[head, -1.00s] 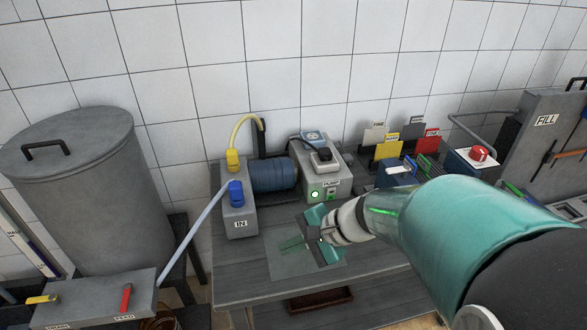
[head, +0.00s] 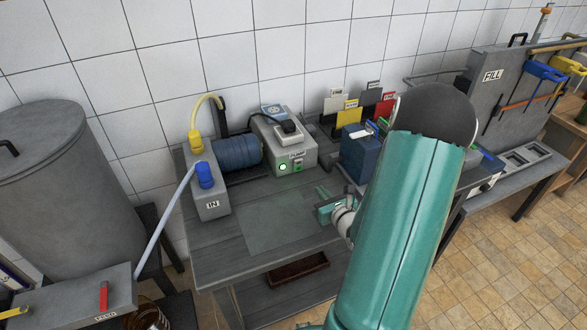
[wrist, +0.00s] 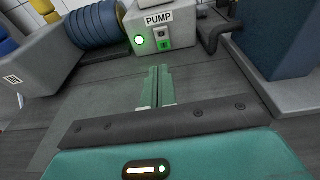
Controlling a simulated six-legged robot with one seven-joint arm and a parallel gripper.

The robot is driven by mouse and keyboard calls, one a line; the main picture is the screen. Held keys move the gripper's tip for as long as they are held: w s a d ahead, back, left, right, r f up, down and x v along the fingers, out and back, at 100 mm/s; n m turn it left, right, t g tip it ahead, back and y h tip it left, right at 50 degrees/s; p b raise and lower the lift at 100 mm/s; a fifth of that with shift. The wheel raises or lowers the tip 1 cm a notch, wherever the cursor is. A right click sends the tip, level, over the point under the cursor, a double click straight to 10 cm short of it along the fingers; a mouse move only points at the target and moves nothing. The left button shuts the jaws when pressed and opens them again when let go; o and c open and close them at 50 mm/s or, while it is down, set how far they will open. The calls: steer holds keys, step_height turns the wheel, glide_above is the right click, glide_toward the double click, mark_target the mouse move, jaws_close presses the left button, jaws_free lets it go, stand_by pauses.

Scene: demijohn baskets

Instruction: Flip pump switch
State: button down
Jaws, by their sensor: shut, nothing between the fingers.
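The grey pump box (head: 272,142) stands on the workbench, with a PUMP label on its front; it also shows in the wrist view (wrist: 182,22). Its front has a bright round green-white light (wrist: 140,39).
A blue ribbed cylinder (head: 237,152) and the grey IN box (head: 211,203) stand left of the pump. A dark blue box (head: 357,155) and coloured cards (head: 348,114) are to its right. The bench top (head: 222,250) is clear in front.

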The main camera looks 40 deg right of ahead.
mark_target(300, 164)
steer(key=shift+w+d+f, duration=0.1)
steer(key=shift+d+f, duration=0.05)
steer(key=shift+f, duration=0.2)
steer(key=shift+s+d+r, duration=0.1)
steer(key=shift+s+d, duration=0.05)
steer(key=shift+s, duration=0.05)
steer(key=shift+w+d, duration=0.1)
steer(key=shift+w, duration=0.15)
steer(key=x, duration=0.8)
steer(key=r+x, duration=0.1)
steer(key=x, duration=0.3)
steer(key=shift+w+d+f, duration=0.1)
steer(key=shift+w+d, duration=0.05)
steer(key=shift+w, duration=0.2)
steer(key=shift+w+d, duration=0.1)
steer(key=shift+w, duration=0.3)
